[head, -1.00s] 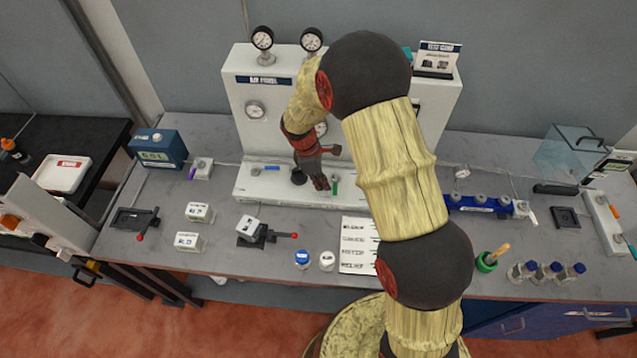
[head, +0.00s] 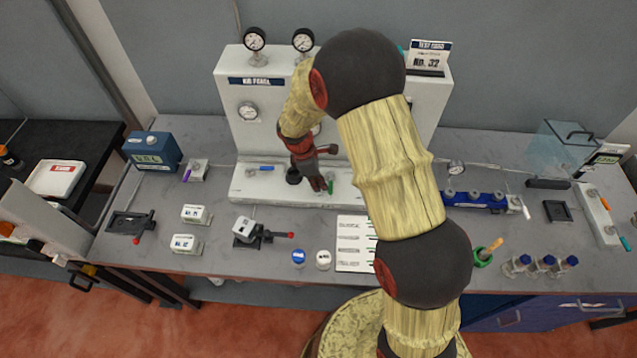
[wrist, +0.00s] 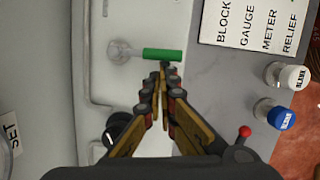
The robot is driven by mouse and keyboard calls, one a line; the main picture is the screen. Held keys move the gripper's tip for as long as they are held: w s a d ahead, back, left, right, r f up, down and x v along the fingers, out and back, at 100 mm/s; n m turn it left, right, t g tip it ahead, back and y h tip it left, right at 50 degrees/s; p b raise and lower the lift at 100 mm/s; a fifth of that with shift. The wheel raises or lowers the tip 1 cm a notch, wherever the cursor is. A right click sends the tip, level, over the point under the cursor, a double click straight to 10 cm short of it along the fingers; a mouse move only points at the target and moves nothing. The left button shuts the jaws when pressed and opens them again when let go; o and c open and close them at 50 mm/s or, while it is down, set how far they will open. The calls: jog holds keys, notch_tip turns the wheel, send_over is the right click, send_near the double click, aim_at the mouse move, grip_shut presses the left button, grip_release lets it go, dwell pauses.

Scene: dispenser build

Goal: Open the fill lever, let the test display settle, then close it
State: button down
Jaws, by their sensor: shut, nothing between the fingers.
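My gripper (wrist: 163,70) is shut and empty. In the wrist view its fingertips are just below the outer end of a green lever handle (wrist: 163,55); I cannot tell whether they touch it. The green handle (head: 331,187) sits on the white base ledge of the panel, partly behind my gripper (head: 318,188) in the head view. A blue lever handle (head: 267,168) lies sideways further left on the same ledge. No readable label shows which lever is the fill lever. A teal box with a greenish display (head: 148,158) stands at the left; its reading is unclear.
A black round knob (head: 293,176) stands left of my gripper. A printed card (head: 355,243) and two capped bottles (head: 298,258) lie in front. Black levers with red balls (head: 290,235) are on the bench. My arm hides part of the panel (head: 228,110).

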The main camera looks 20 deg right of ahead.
jog(key=shift+s+d, duration=0.1)
jog(key=n+p, duration=0.1)
jog(key=s+d+n+t+p, duration=0.1)
jog(key=n, duration=0.1)
jog(key=shift+s+d+r+n, duration=0.15)
jog(key=shift+s+d+n, duration=0.05)
jog(key=shift+d+n, duration=0.1)
jog(key=d+n+p, duration=0.1)
jog(key=n, duration=0.1)
jog(key=s+d+n+t+p, duration=0.1)
jog(key=n+p, duration=0.1)
jog(key=shift+d, duration=0.35)
jog(key=d+n+p, duration=0.1)
jog(key=n+p, duration=0.1)
jog(key=n, duration=0.1)
jog(key=shift+d+t+y, duration=0.3)
jog(key=shift+d+y, duration=0.1)
jog(key=n+p, duration=0.1)
jog(key=d+n+p, duration=0.1)
jog(key=shift+w+d+n+y, duration=0.15)
jog(key=shift+d+n+y, duration=0.15)
jog(key=shift+n, duration=0.1)
jog(key=shift+w+d+n+t+p, duration=0.3)
jog(key=shift+d+n+p, duration=0.3)
jog(key=shift+n, duration=0.4)
jog(key=shift+w+d+p, duration=0.25)
jog(key=shift+d+p, duration=0.05)
jog(key=shift+p, duration=0.05)
jog(key=shift+d, duration=0.1)
jog(key=shift+f, duration=0.2)
